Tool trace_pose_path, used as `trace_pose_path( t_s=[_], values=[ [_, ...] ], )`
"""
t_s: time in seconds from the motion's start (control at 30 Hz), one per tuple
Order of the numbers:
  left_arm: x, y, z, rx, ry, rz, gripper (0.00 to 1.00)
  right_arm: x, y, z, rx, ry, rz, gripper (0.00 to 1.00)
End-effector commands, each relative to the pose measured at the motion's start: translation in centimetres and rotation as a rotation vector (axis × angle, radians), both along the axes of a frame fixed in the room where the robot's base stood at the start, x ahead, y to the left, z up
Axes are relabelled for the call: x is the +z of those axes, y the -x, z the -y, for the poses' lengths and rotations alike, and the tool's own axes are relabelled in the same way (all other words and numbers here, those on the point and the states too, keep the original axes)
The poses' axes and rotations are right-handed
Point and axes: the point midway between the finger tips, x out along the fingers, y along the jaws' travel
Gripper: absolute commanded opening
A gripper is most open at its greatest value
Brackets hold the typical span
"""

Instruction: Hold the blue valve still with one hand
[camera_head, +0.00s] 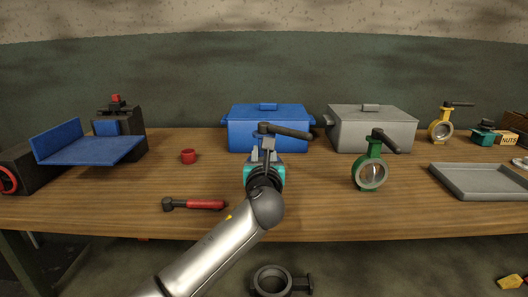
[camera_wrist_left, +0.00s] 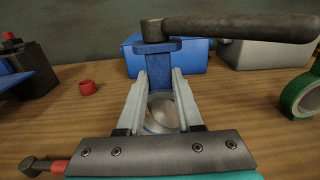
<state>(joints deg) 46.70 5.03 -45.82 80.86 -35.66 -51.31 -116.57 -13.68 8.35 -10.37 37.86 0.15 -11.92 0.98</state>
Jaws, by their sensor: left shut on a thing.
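The blue valve stands on the wooden table, with its dark lever handle (camera_head: 287,131) pointing right. In the head view its body is mostly hidden behind my left gripper (camera_head: 265,156). In the left wrist view the blue neck and flange (camera_wrist_left: 157,58) rise between the fingers, and the pale round disc (camera_wrist_left: 161,113) shows below. My left gripper (camera_wrist_left: 160,88) is shut on the blue valve, one finger on each side of the body. The lever (camera_wrist_left: 240,27) reaches right above the fingers. My right gripper is not in view.
A green valve (camera_head: 369,172) stands to the right, beside a grey tray (camera_head: 480,182). A blue lidded box (camera_head: 240,135) and a grey one (camera_head: 372,128) stand behind. A red-handled tool (camera_head: 198,204) and red cup (camera_head: 188,156) are left. A yellow valve (camera_head: 440,130) is far right.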

Motion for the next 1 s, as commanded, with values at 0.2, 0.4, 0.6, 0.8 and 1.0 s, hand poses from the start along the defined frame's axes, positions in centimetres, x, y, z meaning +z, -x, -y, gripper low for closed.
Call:
trace_pose_path(
  t_s=[0.2,0.4,0.6,0.8,1.0],
  values=[
    [0.3,0.0,0.1,-0.004,0.001,0.018,0.0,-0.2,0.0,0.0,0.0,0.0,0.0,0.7],
    [-0.2,0.0,0.1,-0.004,0.001,0.017,0.0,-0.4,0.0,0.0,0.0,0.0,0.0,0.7],
    [-0.7,0.0,0.1,-0.003,0.001,0.017,0.0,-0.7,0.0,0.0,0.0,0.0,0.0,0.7],
    [-1.1,0.0,0.1,-0.003,0.002,0.017,0.0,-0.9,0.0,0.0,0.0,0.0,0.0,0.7],
    [-1.6,0.0,0.1,-0.003,0.001,0.018,0.0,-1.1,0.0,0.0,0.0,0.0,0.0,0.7]
  ],
)
